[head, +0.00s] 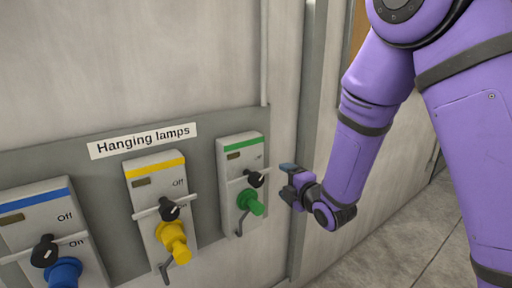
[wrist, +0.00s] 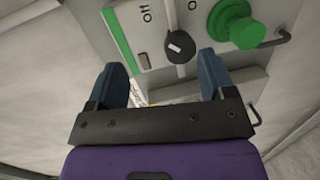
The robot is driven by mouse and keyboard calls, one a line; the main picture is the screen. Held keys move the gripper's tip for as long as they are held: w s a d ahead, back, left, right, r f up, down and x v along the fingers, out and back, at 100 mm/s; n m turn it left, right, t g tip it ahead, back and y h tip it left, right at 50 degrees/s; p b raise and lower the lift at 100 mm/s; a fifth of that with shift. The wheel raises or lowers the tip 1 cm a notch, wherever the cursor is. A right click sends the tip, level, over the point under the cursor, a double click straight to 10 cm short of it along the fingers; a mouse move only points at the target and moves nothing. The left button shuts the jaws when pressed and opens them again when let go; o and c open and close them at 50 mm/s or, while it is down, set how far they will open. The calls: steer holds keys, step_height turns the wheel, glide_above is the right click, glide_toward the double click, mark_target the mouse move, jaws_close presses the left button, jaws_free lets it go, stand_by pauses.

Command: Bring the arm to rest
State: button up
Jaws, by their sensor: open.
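My gripper (head: 287,180) is at the end of my purple arm, just right of the green-striped switch box (head: 240,180). In the wrist view, my gripper (wrist: 163,75) has its two blue-grey fingers apart, with nothing between them. The green-striped box (wrist: 148,22) is in front of the fingers there. Its black rotary knob (wrist: 180,47) and green knob (wrist: 235,22) lie beyond the fingertips. I cannot tell whether a finger touches the box.
A yellow-striped box (head: 150,190) and a blue-striped box (head: 28,222) with protruding knobs and levers are on the same grey panel, under a "Hanging lamps" label (head: 143,141). A vertical post (head: 308,110) stands behind my gripper. Open floor (head: 400,240) lies at lower right.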

steer(key=s+d+r+m+g+h, duration=0.2)
steer(key=s+d+r+m+h, duration=0.1)
steer(key=s+d+r+m, duration=0.3)
steer(key=s+d+r+m+g+h, duration=0.2)
steer(key=s+d+r+m+h, duration=0.15)
steer(key=d+r+m, duration=0.45)
steer(key=s+d+r+m+g, duration=0.1)
steer(key=s+d+m, duration=0.1)
steer(key=s, duration=0.5)
steer(key=s+d+r+m+g+h, duration=0.1)
steer(key=s+m, duration=0.3)
steer(key=s, duration=0.4)
steer(key=s+d+r+m+g, duration=0.1)
steer(key=s+d+m+g, duration=0.2)
steer(key=s, duration=0.4)
steer(key=shift+s+d+r, duration=0.15)
steer(key=shift+s+r, duration=0.15)
steer(key=shift+s, duration=0.1)
